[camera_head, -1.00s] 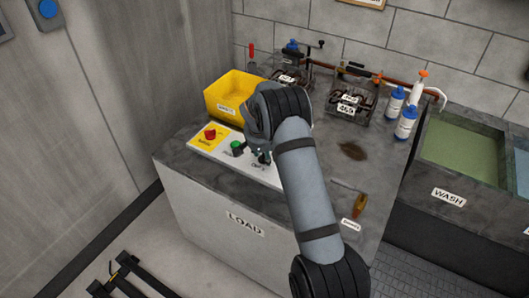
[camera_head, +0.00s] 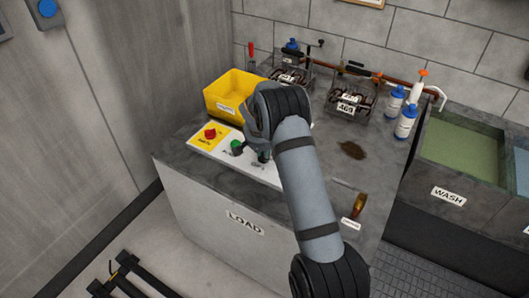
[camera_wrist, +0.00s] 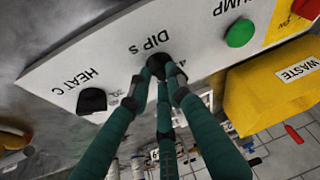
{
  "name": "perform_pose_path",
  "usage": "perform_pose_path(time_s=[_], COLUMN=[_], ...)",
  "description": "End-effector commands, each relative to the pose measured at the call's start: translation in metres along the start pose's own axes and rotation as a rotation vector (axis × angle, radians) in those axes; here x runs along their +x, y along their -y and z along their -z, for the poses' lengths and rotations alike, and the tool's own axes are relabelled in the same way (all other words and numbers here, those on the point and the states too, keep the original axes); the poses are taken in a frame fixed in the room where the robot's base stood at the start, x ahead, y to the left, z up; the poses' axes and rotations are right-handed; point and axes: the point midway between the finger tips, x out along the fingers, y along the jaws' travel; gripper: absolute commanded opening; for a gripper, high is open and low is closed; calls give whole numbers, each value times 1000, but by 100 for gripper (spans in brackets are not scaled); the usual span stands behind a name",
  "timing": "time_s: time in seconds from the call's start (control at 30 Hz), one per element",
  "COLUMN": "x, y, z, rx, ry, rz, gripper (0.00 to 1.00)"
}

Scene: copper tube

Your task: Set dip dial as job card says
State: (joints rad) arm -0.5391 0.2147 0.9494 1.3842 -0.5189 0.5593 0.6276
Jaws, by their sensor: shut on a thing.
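The dip dial (camera_wrist: 156,61) is a small black knob on the white control panel (camera_wrist: 60,68), under the upside-down "DIP S" label in the wrist view. My gripper (camera_wrist: 157,84) is shut on this dial, its green fingers around it. The fingers hide most of the dial's face and scale, so its setting is unreadable. In the head view my gripper (camera_head: 262,154) is at the panel and my arm covers part of it. I cannot make out a job card's text.
The black HEAT C knob (camera_wrist: 92,100) and green pump button (camera_wrist: 240,33) flank the dial. A red knob (camera_head: 210,132) is on the panel's yellow plate. The yellow WASTE bin (camera_wrist: 262,92) stands close behind. Racks (camera_head: 349,98) and bottles (camera_head: 405,120) are at the back of the bench.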

Motion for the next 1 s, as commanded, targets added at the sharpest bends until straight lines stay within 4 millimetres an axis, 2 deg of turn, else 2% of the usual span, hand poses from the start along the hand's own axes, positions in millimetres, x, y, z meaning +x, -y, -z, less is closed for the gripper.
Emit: perform_pose_path(time_s=[0.47, 1.0], x=[0, 3], y=[-2, -6], z=[1, 4], rx=[-83, -459], ry=[0, -2], rz=[34, 192], gripper=[0, 0])
